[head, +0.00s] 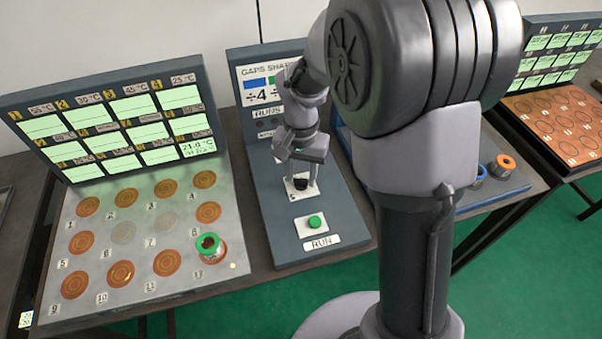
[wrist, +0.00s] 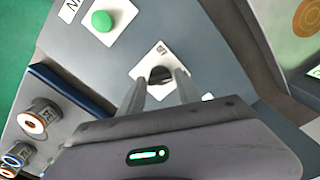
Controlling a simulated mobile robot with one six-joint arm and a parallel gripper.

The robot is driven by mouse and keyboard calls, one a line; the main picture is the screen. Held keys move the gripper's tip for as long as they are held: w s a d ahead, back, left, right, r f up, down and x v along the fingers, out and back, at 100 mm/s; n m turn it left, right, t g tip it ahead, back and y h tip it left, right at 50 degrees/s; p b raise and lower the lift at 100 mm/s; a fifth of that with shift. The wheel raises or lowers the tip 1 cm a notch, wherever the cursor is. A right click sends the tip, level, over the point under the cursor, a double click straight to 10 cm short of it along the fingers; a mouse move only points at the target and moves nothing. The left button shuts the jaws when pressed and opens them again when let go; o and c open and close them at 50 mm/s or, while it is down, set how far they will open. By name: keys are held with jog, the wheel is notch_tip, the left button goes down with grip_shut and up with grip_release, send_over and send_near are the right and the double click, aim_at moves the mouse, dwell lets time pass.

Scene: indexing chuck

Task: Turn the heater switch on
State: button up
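A small black knob or switch (head: 300,183) sits on a white plate on the middle grey console. It also shows dark on its white plate in the wrist view (wrist: 160,75). Its label is too small to read, so I cannot tell whether it is the heater switch. My gripper (head: 302,179) points down at this plate. In the wrist view its two fingers (wrist: 160,85) are apart, one on each side of the knob. I cannot tell whether either finger touches it. The knob's position is partly hidden by the fingers.
A green button (head: 315,221) marked RUN is on the same console, nearer the front. At left, a plate with several copper discs (head: 121,273) carries a green-topped jar (head: 209,245). An orange-ringed jar (head: 504,166) stands right of my arm. The upright display panel (head: 265,95) is behind my gripper.

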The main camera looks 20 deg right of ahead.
aim_at(301, 178)
jog(key=shift+o, duration=1.1)
notch_tip(301, 178, up, 17)
jog(key=p, duration=0.7)
jog(key=shift+r, duration=0.2)
jog(key=s+a+r+n+t+y+b, duration=0.1)
jog(key=s+a+t+b, duration=0.1)
jog(key=s, duration=0.7)
jog(key=s+a+r+t+y+b, duration=0.1)
jog(key=s+a+t+b, duration=0.1)
jog(key=s, duration=0.8)
jog(key=shift+n+t, duration=0.4)
jog(key=shift+t, duration=0.5)
